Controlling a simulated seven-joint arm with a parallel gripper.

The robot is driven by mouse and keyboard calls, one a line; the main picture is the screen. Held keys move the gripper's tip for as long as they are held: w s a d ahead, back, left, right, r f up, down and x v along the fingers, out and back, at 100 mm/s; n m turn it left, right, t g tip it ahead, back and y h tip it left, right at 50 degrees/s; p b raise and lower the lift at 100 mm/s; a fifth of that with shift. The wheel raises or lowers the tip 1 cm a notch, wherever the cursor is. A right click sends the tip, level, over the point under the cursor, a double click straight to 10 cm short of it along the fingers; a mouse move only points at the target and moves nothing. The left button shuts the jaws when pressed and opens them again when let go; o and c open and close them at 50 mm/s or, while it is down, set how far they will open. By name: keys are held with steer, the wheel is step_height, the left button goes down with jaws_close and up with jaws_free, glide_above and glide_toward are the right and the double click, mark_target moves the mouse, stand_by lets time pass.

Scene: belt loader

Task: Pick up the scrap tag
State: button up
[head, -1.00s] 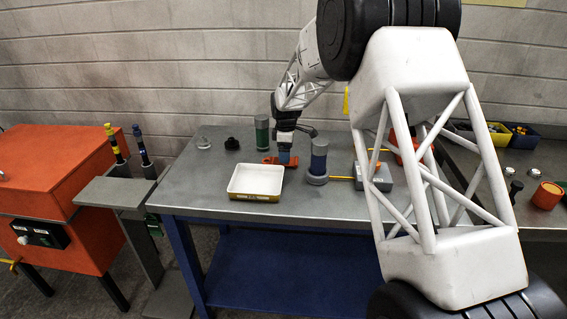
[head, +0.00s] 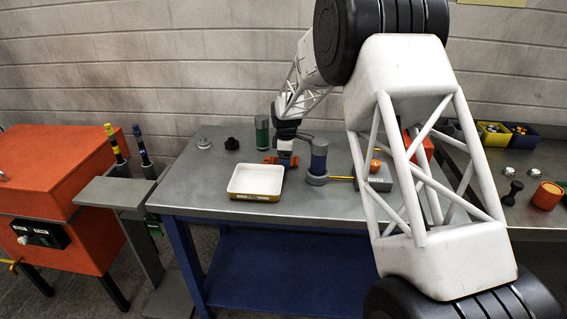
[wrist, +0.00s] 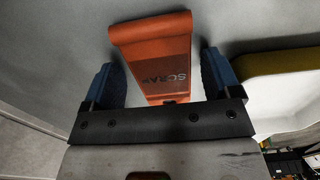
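The scrap tag (wrist: 153,50) is an orange plate with dark "SCRAP" lettering, partly cut off by my gripper's crossbar in the wrist view. In the head view the orange tag (head: 270,160) lies on the grey table behind the white tray, partly hidden by my gripper. My gripper (wrist: 162,75) is open, with one blue finger on each side of the tag and visible gaps between. In the head view my gripper (head: 284,160) points down at the tag, low over the table. I cannot tell whether the fingers touch the table.
A white tray with a yellow outside (head: 256,181) stands just in front of the tag. A blue cylinder (head: 318,162) stands close to the right of my gripper, and a green one (head: 262,132) behind left. A grey box with an orange button (head: 375,178) is further right.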

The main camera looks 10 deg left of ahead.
steer(key=c, duration=0.7)
steer(key=shift+r, duration=0.1)
steer(key=shift+c, duration=0.2)
step_height(320, 180, up, 10)
stand_by(0.7)
